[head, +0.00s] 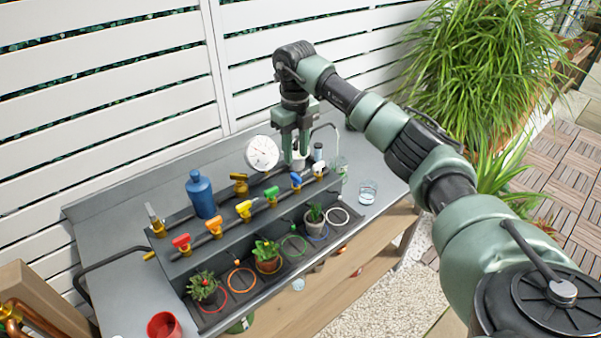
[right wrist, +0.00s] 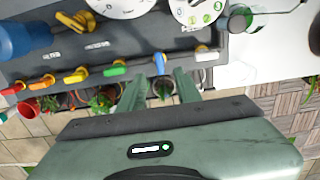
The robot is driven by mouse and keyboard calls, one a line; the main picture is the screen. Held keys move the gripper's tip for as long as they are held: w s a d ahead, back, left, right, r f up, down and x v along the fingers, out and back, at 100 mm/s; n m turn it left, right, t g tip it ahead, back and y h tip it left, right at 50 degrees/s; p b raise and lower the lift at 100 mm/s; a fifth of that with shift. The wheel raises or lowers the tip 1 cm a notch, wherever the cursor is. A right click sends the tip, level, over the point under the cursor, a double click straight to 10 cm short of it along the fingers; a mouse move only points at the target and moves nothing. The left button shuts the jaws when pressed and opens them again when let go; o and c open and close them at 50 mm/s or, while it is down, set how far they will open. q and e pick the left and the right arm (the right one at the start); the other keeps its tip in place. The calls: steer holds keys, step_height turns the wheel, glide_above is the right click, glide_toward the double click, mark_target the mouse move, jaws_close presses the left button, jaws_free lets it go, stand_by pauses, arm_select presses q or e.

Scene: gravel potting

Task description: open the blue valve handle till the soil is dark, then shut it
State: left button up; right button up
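The blue valve handle (head: 296,179) is in the valve row on the bench, between the green handle (head: 271,195) and the white handle (head: 319,167). My right gripper (head: 296,160) points down near the blue handle, its fingers apart and empty. In the right wrist view the blue handle (right wrist: 160,63) shows between the open fingers, with no clear contact. A grey pot with a spiky plant (head: 315,215) stands in front of the blue valve, by the blue ring (head: 317,233). Its soil is too small to judge for tone. My left gripper is not in view.
Red (head: 181,242), orange (head: 214,224) and yellow (head: 244,209) handles continue the row leftward. A white dial (head: 262,153) and a blue bottle (head: 200,194) stand behind. A glass (head: 367,192) is at the right. The bench's left back is clear.

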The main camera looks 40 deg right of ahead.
mark_target(296, 176)
step_height(296, 176, down, 7)
steer(key=shift+f+p, duration=0.15)
steer(key=shift+p, duration=0.75)
steer(key=shift+c, duration=0.3)
jaws_close()
